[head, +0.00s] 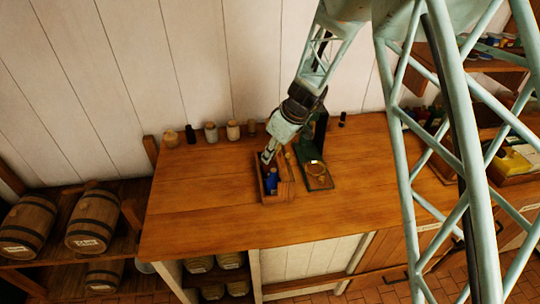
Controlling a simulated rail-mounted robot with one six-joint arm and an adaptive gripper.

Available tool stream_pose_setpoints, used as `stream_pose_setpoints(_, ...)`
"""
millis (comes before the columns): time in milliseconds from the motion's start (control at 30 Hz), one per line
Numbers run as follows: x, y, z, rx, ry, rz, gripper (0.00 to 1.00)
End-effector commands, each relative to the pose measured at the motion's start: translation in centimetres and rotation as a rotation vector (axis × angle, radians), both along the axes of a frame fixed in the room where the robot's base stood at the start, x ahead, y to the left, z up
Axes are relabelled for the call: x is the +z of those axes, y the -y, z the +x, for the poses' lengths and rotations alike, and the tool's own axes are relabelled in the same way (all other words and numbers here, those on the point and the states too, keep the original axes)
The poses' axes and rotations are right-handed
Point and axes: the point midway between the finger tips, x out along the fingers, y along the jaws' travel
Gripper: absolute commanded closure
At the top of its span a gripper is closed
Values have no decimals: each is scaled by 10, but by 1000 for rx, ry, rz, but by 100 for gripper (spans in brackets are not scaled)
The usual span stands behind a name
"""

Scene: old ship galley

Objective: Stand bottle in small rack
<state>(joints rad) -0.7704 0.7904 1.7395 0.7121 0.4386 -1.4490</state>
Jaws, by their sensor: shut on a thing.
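The small rack (284,193) is an open wooden box near the middle of the wooden counter. A blue bottle (271,181) shows within the rack's outline, toward its left side. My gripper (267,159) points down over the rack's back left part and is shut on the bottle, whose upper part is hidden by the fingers. The bottle looks roughly upright. At this size I cannot tell whether its base touches the rack floor.
A green stand (318,178) with a brass ring is close to the rack's right. Several small jars (211,132) line the counter's back edge by the wall. The counter (190,215) is clear at left and front. Barrels (92,220) lie on shelves at left.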

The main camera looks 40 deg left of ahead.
Motion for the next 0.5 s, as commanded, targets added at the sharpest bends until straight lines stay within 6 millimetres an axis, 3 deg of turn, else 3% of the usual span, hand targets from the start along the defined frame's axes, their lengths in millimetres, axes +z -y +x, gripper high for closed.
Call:
stream_pose_setpoints(133,1,0,0,0,1,0,100)
stream_pose_setpoints(167,1,0,0,0,1,0,83)
stream_pose_setpoints(333,0,0,0,0,0,0,68)
stream_pose_setpoints(500,0,0,0,0,0,0,68)
